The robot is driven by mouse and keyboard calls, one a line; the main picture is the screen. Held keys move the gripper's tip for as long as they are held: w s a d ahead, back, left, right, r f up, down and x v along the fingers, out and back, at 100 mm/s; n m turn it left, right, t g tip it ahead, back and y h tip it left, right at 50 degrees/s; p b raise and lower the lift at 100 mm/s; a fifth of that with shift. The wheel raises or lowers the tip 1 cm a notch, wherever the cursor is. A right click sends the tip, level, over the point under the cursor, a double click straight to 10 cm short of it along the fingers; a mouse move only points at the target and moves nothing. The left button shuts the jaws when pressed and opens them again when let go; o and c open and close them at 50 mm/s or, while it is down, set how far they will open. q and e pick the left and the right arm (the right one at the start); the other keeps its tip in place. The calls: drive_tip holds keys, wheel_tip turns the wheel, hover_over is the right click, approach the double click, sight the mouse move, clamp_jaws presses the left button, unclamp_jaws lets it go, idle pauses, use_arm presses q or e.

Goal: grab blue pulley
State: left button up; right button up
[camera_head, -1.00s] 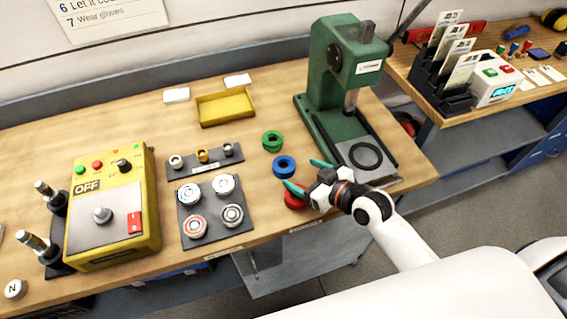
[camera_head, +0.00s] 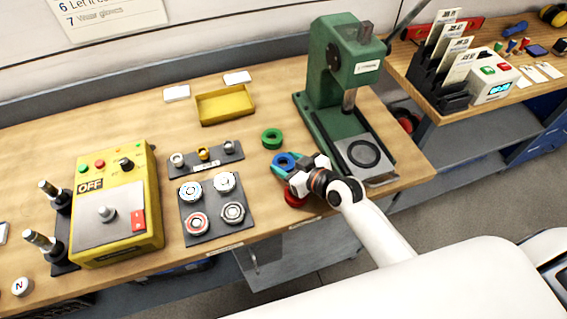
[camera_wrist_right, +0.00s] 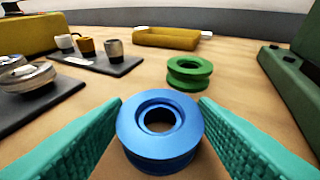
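The blue pulley (camera_head: 283,159) lies flat on the wooden bench, left of the green press. In the right wrist view the blue pulley (camera_wrist_right: 160,152) is in the lower middle, with its hole facing up. My right gripper (camera_head: 286,164) is low at the bench, its teal fingers on either side of the pulley. In the right wrist view the gripper (camera_wrist_right: 160,108) looks open around the pulley; I cannot tell whether a finger touches it. My left gripper is not in view.
A green pulley (camera_head: 272,138) lies just behind the blue one, and a red pulley (camera_head: 296,198) in front, partly hidden by my gripper. The green press (camera_head: 340,75) stands to the right. A dark pad (camera_head: 212,207) with several round parts lies left. A yellow tray (camera_head: 225,106) is behind.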

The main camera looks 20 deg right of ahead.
drive_tip(key=c, duration=0.3)
drive_tip(key=shift+r, duration=0.1)
